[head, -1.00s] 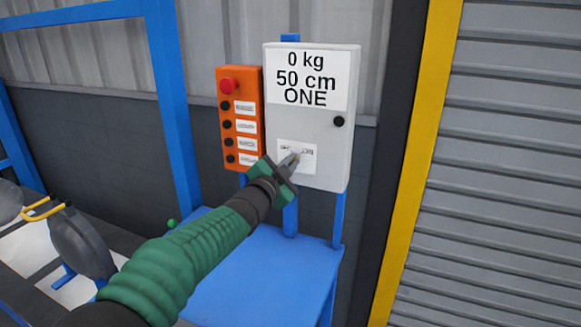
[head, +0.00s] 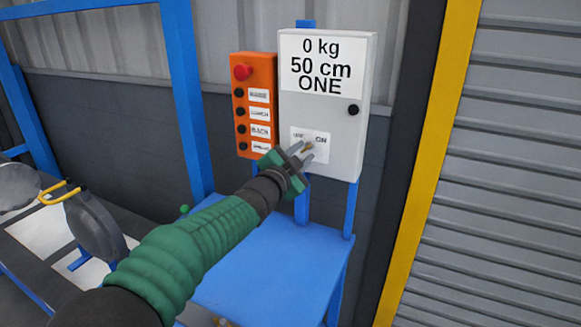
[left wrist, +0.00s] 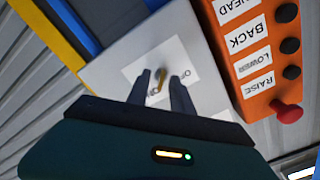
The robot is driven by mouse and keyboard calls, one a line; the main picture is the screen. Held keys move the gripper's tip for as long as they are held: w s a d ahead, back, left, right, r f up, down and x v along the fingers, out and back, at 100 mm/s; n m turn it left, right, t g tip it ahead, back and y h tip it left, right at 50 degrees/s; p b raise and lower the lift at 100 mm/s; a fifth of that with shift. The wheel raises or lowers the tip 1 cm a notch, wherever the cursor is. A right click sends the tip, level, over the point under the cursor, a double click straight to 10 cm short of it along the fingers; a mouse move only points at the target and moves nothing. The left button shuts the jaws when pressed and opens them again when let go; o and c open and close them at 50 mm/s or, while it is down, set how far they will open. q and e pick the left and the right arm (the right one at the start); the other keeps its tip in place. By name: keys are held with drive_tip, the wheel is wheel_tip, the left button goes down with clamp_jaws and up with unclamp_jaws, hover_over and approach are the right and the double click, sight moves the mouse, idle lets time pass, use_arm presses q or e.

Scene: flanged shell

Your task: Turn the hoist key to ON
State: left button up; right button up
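My left gripper (head: 301,153) is at the label, fingers pointing at the box. In the left wrist view the key (left wrist: 161,80) shows slanted between the two spread fingers (left wrist: 161,76), with gaps beside it, so the gripper is open. Whether a fingertip touches the key or box, I cannot tell. My right gripper is not in view.
An orange button box (head: 254,105) with a red knob and several black buttons is close left of the grey box. The display (head: 320,66) reads 0 kg, 50 cm, ONE. A blue stand (head: 270,265) is below. A yellow post (head: 430,130) and grey shutter (head: 525,180) are at right.

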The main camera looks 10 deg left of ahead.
use_arm(q)
drive_tip(key=s+a, duration=0.3)
drive_tip(key=s, duration=1.2)
drive_tip(key=shift+s, duration=0.2)
drive_tip(key=shift+f, duration=0.1)
